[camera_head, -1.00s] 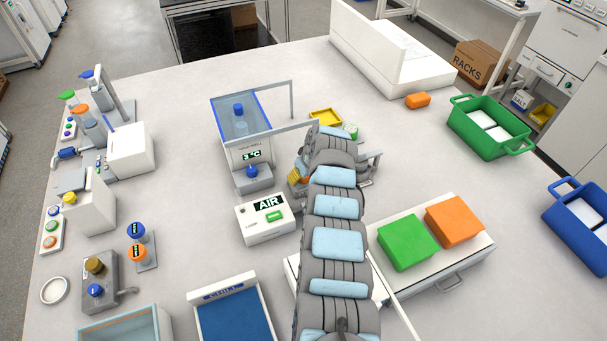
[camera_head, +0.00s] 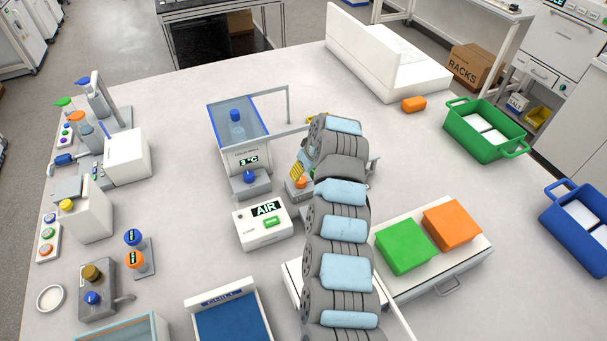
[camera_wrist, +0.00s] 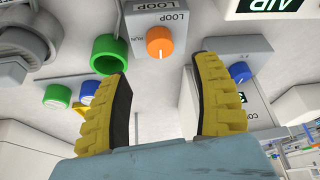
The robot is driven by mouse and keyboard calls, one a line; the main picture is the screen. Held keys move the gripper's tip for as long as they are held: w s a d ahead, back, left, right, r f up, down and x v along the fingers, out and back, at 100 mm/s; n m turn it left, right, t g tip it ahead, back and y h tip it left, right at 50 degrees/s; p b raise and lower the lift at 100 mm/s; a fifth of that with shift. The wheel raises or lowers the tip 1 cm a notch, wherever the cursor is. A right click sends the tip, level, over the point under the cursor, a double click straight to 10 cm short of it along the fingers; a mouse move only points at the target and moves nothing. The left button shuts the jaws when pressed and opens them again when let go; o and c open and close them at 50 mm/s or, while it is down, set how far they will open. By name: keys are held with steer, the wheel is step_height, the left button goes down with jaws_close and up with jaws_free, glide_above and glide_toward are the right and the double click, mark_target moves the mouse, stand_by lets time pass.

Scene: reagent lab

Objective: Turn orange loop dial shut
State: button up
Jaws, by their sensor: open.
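The orange loop dial (camera_wrist: 159,42) sits on the front of a grey box (camera_wrist: 152,12) marked LOOP, with RUN lettered beside the dial. In the wrist view my gripper (camera_wrist: 162,75) has its two yellow ribbed fingers spread apart. The dial is ahead of the gap between the fingertips, and neither finger appears to touch it. In the head view the orange dial (camera_head: 301,183) shows just left of my arm. One yellow finger (camera_head: 297,170) shows beside it; my arm hides the rest of the gripper. The dial's pointer setting is too small to read.
Close to the dial are a green ring (camera_wrist: 109,54), a green knob (camera_wrist: 57,96) and a blue knob (camera_wrist: 89,89) at left. Another blue knob (camera_wrist: 239,72) is at right. The AIR box (camera_head: 262,225) and the glass-walled bath (camera_head: 238,128) stand left of my arm.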

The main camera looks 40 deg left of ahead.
steer(key=shift+v, duration=2)
